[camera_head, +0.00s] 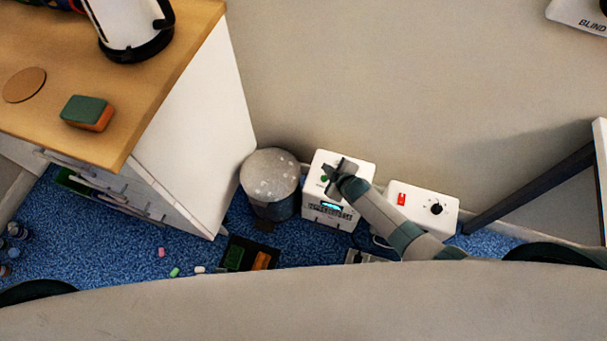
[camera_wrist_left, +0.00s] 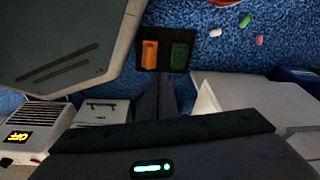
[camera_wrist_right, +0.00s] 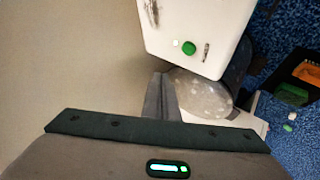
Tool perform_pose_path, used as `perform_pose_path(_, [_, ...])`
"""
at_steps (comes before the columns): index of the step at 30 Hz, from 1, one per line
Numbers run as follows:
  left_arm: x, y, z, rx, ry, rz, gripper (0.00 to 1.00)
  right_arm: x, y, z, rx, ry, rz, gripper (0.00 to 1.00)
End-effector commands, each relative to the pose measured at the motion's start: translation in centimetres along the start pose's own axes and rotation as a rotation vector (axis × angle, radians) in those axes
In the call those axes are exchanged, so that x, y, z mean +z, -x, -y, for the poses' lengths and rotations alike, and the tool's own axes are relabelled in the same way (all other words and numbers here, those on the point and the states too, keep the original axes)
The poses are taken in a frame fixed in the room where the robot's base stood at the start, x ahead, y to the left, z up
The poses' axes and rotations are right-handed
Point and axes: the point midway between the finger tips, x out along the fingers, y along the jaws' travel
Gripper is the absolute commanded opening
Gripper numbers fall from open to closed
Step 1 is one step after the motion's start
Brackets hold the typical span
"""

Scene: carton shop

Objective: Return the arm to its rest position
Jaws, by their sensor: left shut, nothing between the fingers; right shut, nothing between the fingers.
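My right gripper (camera_head: 340,175) is shut and empty, in front of or above the white box (camera_head: 318,214) with the green button; the head view does not show whether it touches. In the right wrist view its closed fingers (camera_wrist_right: 161,98) point toward that box (camera_wrist_right: 195,25), with the green button in plain sight beyond the tips. My left gripper is outside the head view. In the left wrist view its closed, empty fingers (camera_wrist_left: 168,98) point at the blue floor, near a black tray (camera_wrist_left: 165,48) with an orange and a green part.
A grey-topped round bin (camera_head: 270,175) stands left of the box. A white unit (camera_head: 424,205) with a red switch and black knob stands right. A wood-topped cabinet (camera_head: 185,110) holds a sponge (camera_head: 88,112) and a white jug (camera_head: 130,28). Small coloured pieces (camera_head: 174,271) lie on the floor.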

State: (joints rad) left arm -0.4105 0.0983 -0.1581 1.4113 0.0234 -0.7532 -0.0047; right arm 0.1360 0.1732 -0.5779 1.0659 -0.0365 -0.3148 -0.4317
Motion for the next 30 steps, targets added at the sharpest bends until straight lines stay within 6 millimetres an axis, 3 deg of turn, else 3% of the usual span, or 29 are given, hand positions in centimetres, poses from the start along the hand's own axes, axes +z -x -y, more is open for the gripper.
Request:
perform_pose_path(20, [-0.1, -0.2, -0.1, 0.001, -0.001, -0.009, 0.0, 0.3, 0.1, 0.6, -0.003, -0.018, 0.001, 0.0])
perform_pose_path(26, [-0.9, -1.0, -0.8, 0.007, -0.005, -0.066, 0.0, 2.5, 1.4, 4.4, -0.022, -0.149, 0.013, 0.0])
perform_pose_path(30, [-2.0, -1.9, -1.7, 0.016, -0.011, -0.145, 0.0, 5.2, 3.4, 9.0, -0.037, -0.322, 0.033, 0.0])
